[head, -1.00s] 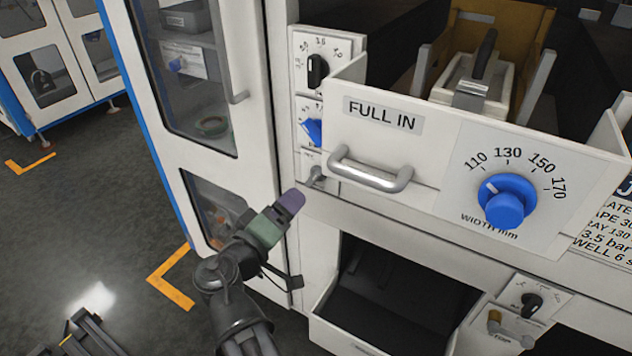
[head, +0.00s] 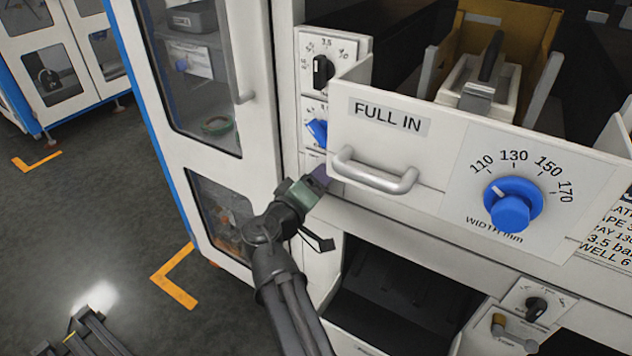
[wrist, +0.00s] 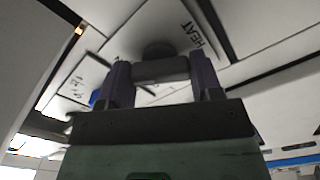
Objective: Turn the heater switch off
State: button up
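The heater switch (wrist: 160,69) is a dark grey lever on a round base, on a pale plate lettered HEAT (wrist: 196,34) in the wrist view. My gripper (wrist: 161,83) has its two purple fingers on either side of the lever, which fills the gap between them. I cannot tell whether the fingers press on it. In the head view my gripper (head: 322,177) is at the panel, left of and below the drawer handle. There its fingertips and the drawer handle's end hide the switch.
The FULL IN drawer (head: 440,170) with its metal handle (head: 375,172) juts out close to the right of my gripper. A black knob (head: 321,70) and a blue knob (head: 317,131) sit above. A glass-door cabinet (head: 262,100) stands left; an open lower bin (head: 352,342) is below.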

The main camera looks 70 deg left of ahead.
jog(key=shift+c, duration=0.8)
jog(key=n, duration=1.1)
jog(key=shift+n, duration=0.4)
jog(key=o, duration=0.9)
